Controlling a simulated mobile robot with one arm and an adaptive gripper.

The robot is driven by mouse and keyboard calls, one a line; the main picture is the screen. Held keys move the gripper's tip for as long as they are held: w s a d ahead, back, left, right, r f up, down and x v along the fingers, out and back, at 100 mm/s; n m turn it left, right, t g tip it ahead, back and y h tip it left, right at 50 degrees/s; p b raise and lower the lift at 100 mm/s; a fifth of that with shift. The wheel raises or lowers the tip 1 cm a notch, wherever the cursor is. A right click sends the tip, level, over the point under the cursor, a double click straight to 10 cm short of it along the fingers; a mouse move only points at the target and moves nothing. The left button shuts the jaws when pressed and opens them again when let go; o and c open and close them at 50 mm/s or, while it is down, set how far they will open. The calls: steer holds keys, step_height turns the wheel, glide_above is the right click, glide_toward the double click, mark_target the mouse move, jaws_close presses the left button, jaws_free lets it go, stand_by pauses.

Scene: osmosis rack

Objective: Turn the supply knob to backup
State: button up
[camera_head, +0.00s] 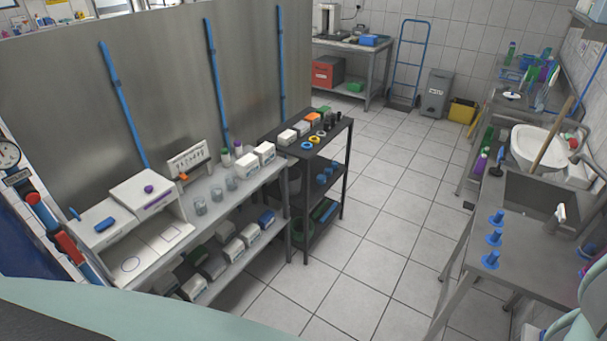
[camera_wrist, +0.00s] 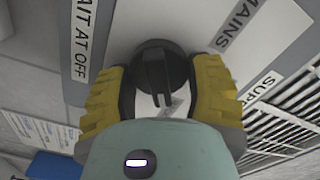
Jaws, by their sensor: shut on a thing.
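The supply knob (camera_wrist: 158,62) is a round black knob with a raised grip bar, on a pale panel in the wrist view. The bar runs nearly up and down in that picture. My gripper (camera_wrist: 162,88) has yellow ridged fingers, one on each side of the knob, and is shut on it. A label reading MAINS (camera_wrist: 236,22) is to the upper right of the knob. A label ending in "AIT AT OFF" (camera_wrist: 82,38) is to its left. No backup label is readable. The head view does not clearly show the knob or my gripper.
In the wrist view, a slatted vent (camera_wrist: 280,118) is at right and a white notice (camera_wrist: 38,130) at lower left. In the head view, a bench (camera_head: 240,192) and dark shelf (camera_head: 341,132) stand left of a clear tiled floor (camera_head: 375,210); a sink (camera_head: 545,190) is at right.

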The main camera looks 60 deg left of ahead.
steer(key=shift+m, duration=0.5)
steer(key=o, duration=1.2)
steer(key=shift+a, duration=0.1)
steer(key=v, duration=1.2)
